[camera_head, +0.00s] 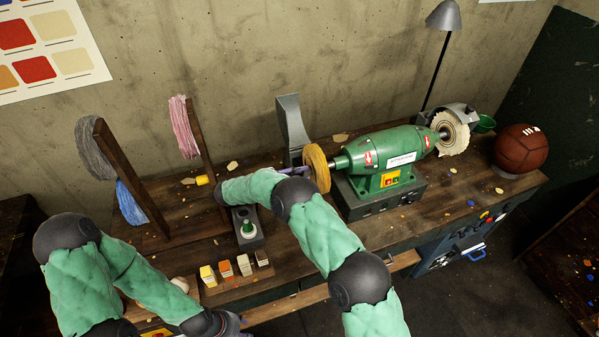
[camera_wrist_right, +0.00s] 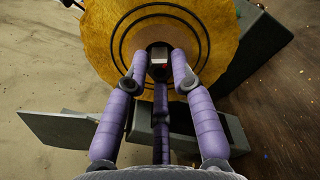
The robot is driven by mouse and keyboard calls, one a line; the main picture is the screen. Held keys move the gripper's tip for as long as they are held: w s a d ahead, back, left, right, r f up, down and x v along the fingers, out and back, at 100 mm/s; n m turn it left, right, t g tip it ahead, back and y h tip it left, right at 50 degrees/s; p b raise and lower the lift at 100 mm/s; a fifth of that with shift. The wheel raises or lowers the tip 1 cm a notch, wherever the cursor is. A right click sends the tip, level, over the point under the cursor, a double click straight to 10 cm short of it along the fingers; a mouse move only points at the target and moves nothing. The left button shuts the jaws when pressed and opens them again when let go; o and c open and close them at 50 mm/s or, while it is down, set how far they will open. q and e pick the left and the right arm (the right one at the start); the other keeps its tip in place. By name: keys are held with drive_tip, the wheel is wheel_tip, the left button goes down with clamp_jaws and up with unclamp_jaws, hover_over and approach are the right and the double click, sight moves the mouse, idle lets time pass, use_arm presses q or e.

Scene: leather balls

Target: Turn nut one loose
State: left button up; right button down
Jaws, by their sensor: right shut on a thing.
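The green bench grinder (camera_head: 385,160) stands on the workbench with a yellow buffing wheel (camera_head: 317,168) on its left shaft end. In the right wrist view the yellow wheel (camera_wrist_right: 105,35) fills the top, with dark rings around its hub.
A white wheel (camera_head: 451,133) is on the grinder's right end. A brown ball (camera_head: 521,149) sits at the bench's right end. A grey upright plate (camera_head: 292,122) stands behind my right gripper. Wooden posts with thread (camera_head: 184,126) and small blocks (camera_head: 226,268) are to the left.

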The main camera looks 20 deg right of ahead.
drive_tip(key=n+p, duration=0.1)
drive_tip(key=n, duration=0.5)
drive_tip(key=n+p, duration=0.1)
drive_tip(key=n, duration=0.5)
drive_tip(key=f+n+p, duration=0.1)
drive_tip(key=n+p, duration=0.1)
drive_tip(key=n, duration=0.4)
drive_tip(key=shift+s+n, duration=0.3)
drive_tip(key=shift+s, duration=0.1)
drive_tip(key=c, duration=1.1)
unclamp_jaws()
drive_tip(key=shift+o, duration=0.2)
drive_tip(key=shift+r, duration=0.25)
drive_tip(key=shift+w, duration=0.1)
